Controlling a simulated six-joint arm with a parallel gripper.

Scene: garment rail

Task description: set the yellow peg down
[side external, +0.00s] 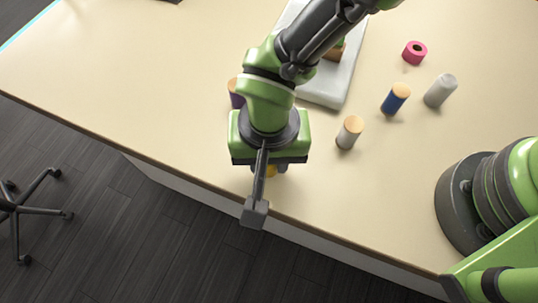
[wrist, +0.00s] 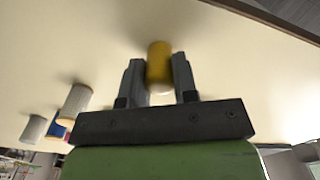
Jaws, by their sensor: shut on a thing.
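The yellow peg (wrist: 159,62) is between the two fingers of my gripper (wrist: 159,80) in the wrist view, and the gripper is shut on it. In the side external view only a small bit of the yellow peg (side external: 271,171) shows below my gripper (side external: 270,167), near the table's front edge. The wrist and its camera bracket hide most of it there. I cannot tell whether the peg's bottom touches the table.
A white-grey peg with a tan top (side external: 349,132) stands to the right of my gripper. A purple peg (side external: 237,94) and a pale board (side external: 331,88) are behind.

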